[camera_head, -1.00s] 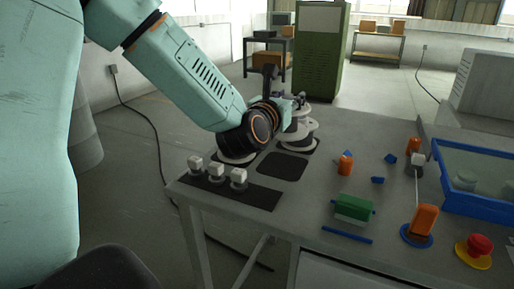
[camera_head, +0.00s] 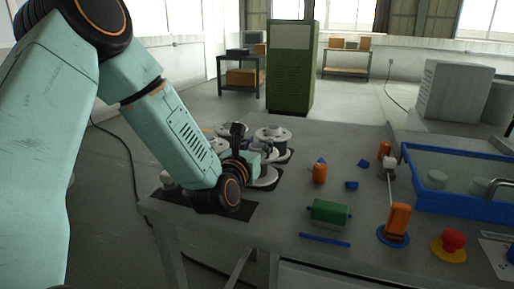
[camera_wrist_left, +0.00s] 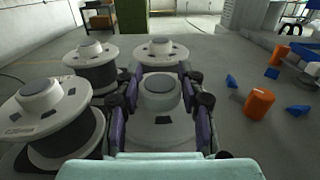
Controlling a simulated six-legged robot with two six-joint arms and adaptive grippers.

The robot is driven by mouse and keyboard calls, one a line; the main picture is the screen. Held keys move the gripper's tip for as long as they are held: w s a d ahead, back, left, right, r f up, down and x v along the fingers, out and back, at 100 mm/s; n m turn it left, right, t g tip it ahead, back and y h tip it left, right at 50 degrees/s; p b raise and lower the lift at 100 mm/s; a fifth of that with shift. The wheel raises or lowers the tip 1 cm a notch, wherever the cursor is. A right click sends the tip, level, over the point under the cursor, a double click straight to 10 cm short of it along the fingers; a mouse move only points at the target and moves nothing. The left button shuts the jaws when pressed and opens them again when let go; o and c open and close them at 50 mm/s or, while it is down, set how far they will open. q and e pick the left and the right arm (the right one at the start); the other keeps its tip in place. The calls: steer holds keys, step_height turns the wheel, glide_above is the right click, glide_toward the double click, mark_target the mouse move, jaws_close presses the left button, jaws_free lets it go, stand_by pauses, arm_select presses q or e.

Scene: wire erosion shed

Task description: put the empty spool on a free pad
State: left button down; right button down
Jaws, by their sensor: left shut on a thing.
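My left gripper (camera_head: 252,158) is shut on a pale grey spool (camera_head: 266,178), taken to be the empty spool. In the left wrist view the fingers (camera_wrist_left: 161,102) stand on both sides of the spool's round hub (camera_wrist_left: 160,88), above its wide flange. The held spool is upright, at the front right of the spool group, on or just above a dark pad; contact cannot be told. Other spools stand behind and left: one at the back (camera_head: 272,135), which also shows in the wrist view (camera_wrist_left: 158,50), and two at the left (camera_wrist_left: 92,55) (camera_wrist_left: 45,105). My right gripper is not in view.
A dark mat (camera_head: 240,211) lies at the table's front left, partly behind my arm.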

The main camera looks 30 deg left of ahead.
arm_select(q)
steer(key=shift+w+f, duration=0.1)
steer(key=shift+w, duration=0.2)
steer(key=c, duration=1.1)
jaws_free()
steer(key=shift+s, duration=0.1)
steer(key=shift+o, duration=1.3)
steer(key=shift+s+d+r, duration=0.15)
steer(key=shift+s+r, duration=0.1)
steer(key=shift+s, duration=0.05)
steer(key=shift+o, duration=0.2)
steer(key=shift+w+f, duration=0.25)
steer(key=shift+w, duration=0.05)
steer(key=shift+s+r, duration=0.1)
steer(key=shift+s, duration=0.3)
steer(key=v, duration=0.7)
steer(key=shift+s+p, duration=0.4)
steer(key=shift+p+v, duration=1.2)
steer(key=shift+p, duration=0.05)
steer(key=shift+s+d+p, duration=0.2)
steer(key=shift+s+p, duration=0.05)
steer(key=shift+p, duration=0.25)
steer(key=shift+s, duration=0.35)
